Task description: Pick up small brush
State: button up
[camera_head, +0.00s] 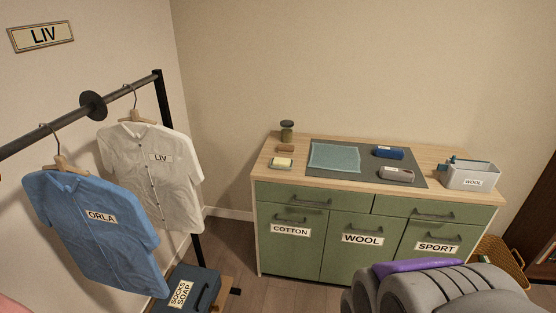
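A small brown block (285,148) lies at the left end of the wood-topped cabinet (435,155). It could be the small brush, but it is too small here to see bristles. It lies between a dark-lidded jar (287,132) and a pale yellow bar on a small dish (282,163). A dark blue oblong item (389,152) and a grey oblong item (395,174) lie on the dark mat (345,149), and I cannot tell whether either is a brush. My gripper's fingers do not show.
A folded teal cloth (335,157) lies on the mat. A clothes rack with two shirts (150,170) stands left. A grey rounded form with purple (440,288) covers the lower right. A wicker basket (503,257) stands beyond it.

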aim_at(280, 148)
jog(key=i+j, duration=0.1)
jog(key=i, duration=0.75)
jog(key=i+z, duration=0.1)
jog(key=i, duration=0.7)
jog(key=i+j, duration=0.2)
jog(key=i, duration=0.65)
